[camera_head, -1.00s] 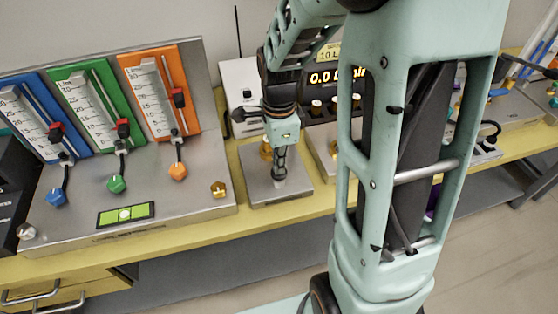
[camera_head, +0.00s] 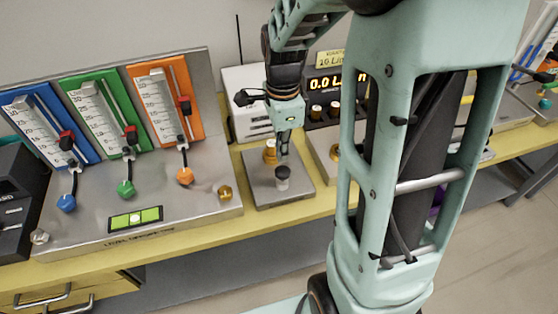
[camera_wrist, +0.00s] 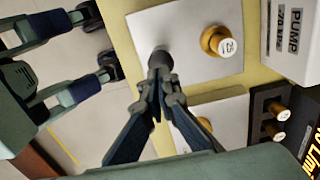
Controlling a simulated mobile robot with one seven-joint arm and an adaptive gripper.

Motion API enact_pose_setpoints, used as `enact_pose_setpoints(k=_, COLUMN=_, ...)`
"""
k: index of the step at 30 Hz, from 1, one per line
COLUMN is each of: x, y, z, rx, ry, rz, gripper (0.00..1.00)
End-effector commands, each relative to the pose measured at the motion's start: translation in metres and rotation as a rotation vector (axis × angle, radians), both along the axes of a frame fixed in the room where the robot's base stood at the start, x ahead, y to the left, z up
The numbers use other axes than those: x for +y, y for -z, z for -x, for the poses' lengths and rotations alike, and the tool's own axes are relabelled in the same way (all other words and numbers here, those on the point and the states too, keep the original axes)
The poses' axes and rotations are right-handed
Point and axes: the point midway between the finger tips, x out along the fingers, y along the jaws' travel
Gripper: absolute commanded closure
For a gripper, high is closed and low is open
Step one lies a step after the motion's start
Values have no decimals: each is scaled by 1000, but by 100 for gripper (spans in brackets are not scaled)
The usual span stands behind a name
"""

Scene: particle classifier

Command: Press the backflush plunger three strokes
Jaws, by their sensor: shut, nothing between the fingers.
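The backflush plunger (camera_head: 282,173), with a dark round cap on a light metal collar, stands on a flat steel plate (camera_head: 262,192) on the bench. In the wrist view the plunger (camera_wrist: 158,50) shows only in part, at the tips of my fingers. My gripper (camera_head: 285,153) is shut and empty, pointing down just above the cap, with a small apparent gap. In the wrist view my gripper (camera_wrist: 160,68) has its fingertips together and hides part of the plunger.
A brass knob (camera_head: 270,151) marked 25 in the wrist view stands on the same plate behind the plunger. A white pump box (camera_wrist: 292,40) is close by. A panel (camera_head: 185,208) with blue, green and orange gauges stands left. My arm blocks the right side.

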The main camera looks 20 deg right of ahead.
Motion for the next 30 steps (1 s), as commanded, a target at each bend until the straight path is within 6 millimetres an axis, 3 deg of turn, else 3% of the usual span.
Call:
enact_pose_setpoints(k=6, x=0, y=-46, z=0, rx=-3, ry=1, rz=0, gripper=100)
enact_pose_setpoints(k=12, x=0, y=-66, z=0, rx=0, ry=1, rz=0, gripper=100)
enact_pose_setpoints(k=30, x=0, y=-70, z=1, rx=2, ry=1, rz=0, gripper=100)
